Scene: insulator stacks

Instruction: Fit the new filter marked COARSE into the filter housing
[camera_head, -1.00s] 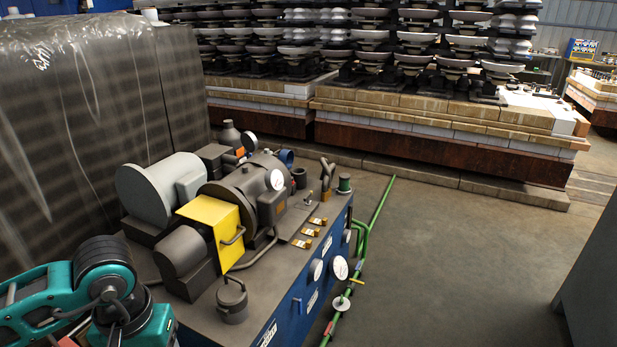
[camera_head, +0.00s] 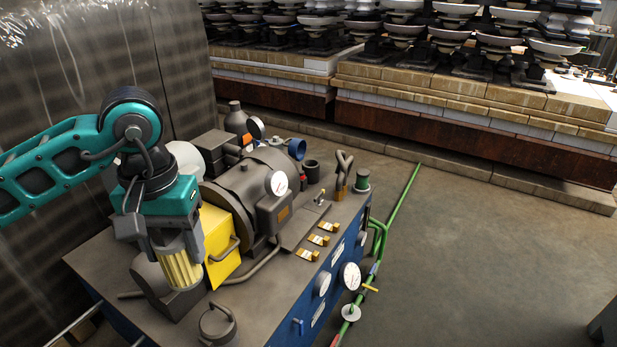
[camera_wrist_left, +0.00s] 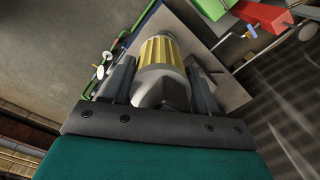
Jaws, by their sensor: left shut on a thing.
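My left gripper (camera_head: 172,240) is shut on a filter (camera_head: 183,270), a pleated yellow cylinder with a grey end. The filter hangs tilted, its yellow part down, in front of the machine's yellow box. In the left wrist view the filter (camera_wrist_left: 160,52) sits between the two dark fingers. No marking on it can be read. A round dark pot with a looped handle (camera_head: 217,325) stands at the machine's near end, below and right of the filter. A dark open cup (camera_head: 311,172) stands farther back. I cannot tell which part is the filter housing. My right gripper is not in view.
The machine's grey top (camera_head: 100,255) carries a motor drum (camera_head: 250,190), a yellow box (camera_head: 222,235) and gauges. Green pipes (camera_head: 400,205) run along its right side.

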